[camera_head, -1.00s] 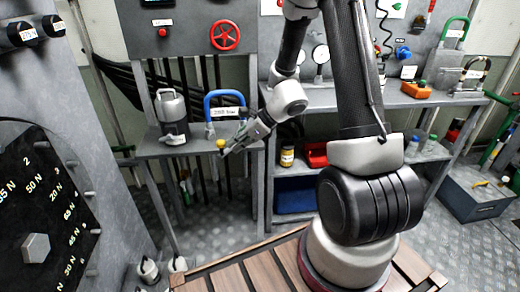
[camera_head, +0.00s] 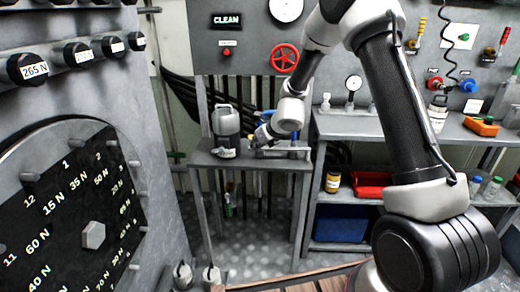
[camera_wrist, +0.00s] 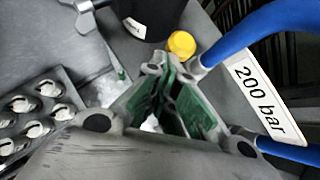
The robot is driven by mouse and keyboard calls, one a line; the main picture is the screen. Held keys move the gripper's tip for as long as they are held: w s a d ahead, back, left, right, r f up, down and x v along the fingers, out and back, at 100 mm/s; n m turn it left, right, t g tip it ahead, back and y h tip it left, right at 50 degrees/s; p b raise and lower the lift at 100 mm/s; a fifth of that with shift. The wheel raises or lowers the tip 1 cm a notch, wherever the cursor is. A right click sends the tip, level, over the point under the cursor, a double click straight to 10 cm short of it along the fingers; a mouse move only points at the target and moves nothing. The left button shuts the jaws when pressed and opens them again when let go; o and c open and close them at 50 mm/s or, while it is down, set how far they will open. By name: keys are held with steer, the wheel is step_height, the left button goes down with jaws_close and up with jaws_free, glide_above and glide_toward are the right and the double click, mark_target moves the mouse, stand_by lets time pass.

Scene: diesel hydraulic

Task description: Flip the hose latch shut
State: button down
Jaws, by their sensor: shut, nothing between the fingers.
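The blue hose (camera_head: 293,146) arches over the small grey shelf, mostly behind my gripper in the head view. In the wrist view the blue hose (camera_wrist: 235,40) runs along the right side with a white "200 bar" label (camera_wrist: 262,98). A round yellow knob (camera_wrist: 181,44) sits just beyond my fingertips, close to the hose's upper end; I take it to be the latch's knob. My gripper (camera_wrist: 163,72) is shut and empty, its green-padded fingers pointing at the knob. Whether they touch it I cannot tell. In the head view my gripper (camera_head: 257,142) is low over the shelf.
A grey canister (camera_head: 225,130) stands on the shelf (camera_head: 240,161) just left of my gripper. A rack with several round metal pieces (camera_wrist: 33,115) lies left in the wrist view. A large dial panel (camera_head: 70,210) stands at left; a workbench (camera_head: 400,125) is at right.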

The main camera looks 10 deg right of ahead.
steer(key=shift+w+r+m+h, duration=0.15)
steer(key=shift+w+m+h, duration=0.15)
steer(key=shift+w+m, duration=0.35)
steer(key=shift+w, duration=0.25)
steer(key=shift+s+d, duration=0.1)
